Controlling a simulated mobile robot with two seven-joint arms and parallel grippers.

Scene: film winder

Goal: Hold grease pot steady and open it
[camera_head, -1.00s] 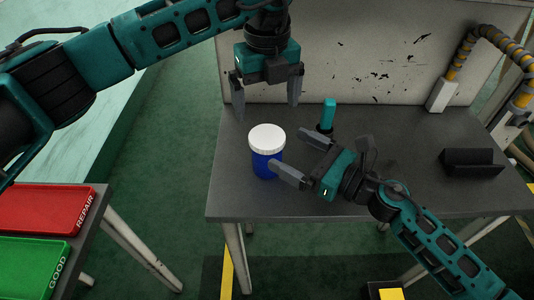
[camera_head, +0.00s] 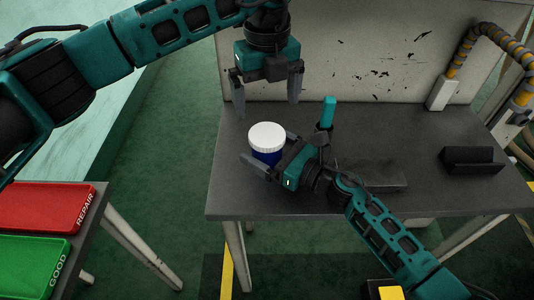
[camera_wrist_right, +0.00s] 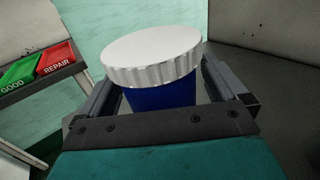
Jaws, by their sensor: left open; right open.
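The grease pot (camera_head: 267,157) is a blue jar that stands upright on the grey table, near its left side. Its white ribbed lid (camera_head: 267,136) is on. My right gripper (camera_head: 268,152) is open, with its fingers on either side of the pot's blue body. In the right wrist view the blue body (camera_wrist_right: 165,95) is between the two fingers, below the white lid (camera_wrist_right: 152,55); whether the fingers touch it I cannot tell. My left gripper (camera_head: 266,100) is open and empty, pointing down above and behind the pot.
A teal-handled tool (camera_head: 327,113) stands upright just right of the pot. A black holder (camera_head: 471,160) is at the table's right. A scuffed panel (camera_head: 370,60) closes the back. Red (camera_head: 45,206) and green (camera_head: 30,262) trays are on a side table at left.

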